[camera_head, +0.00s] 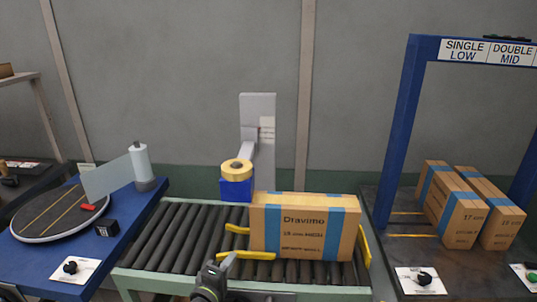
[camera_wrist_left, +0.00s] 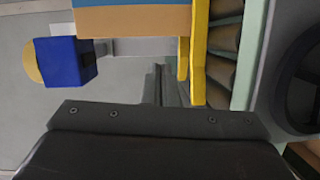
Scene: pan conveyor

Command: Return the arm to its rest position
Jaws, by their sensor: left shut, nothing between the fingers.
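My left gripper (camera_head: 211,275) shows at the bottom middle of the head view, low in front of the conveyor's near rail. Its dark fingers (camera_wrist_left: 162,85) are together in the left wrist view, with nothing between them. A large cardboard box (camera_head: 300,240) with blue tape stands on the roller conveyor (camera_head: 190,232), to the right of the gripper and apart from it. The box also shows upside down at the top of the left wrist view (camera_wrist_left: 130,20). My right gripper is not in view.
Yellow guides (camera_head: 250,255) sit around the box. A blue device with a yellow roll (camera_head: 237,168) stands behind the conveyor. A blue table with a round turntable (camera_head: 50,215) is at left. Taped boxes (camera_head: 456,215) stand by a blue frame (camera_head: 400,130) at right.

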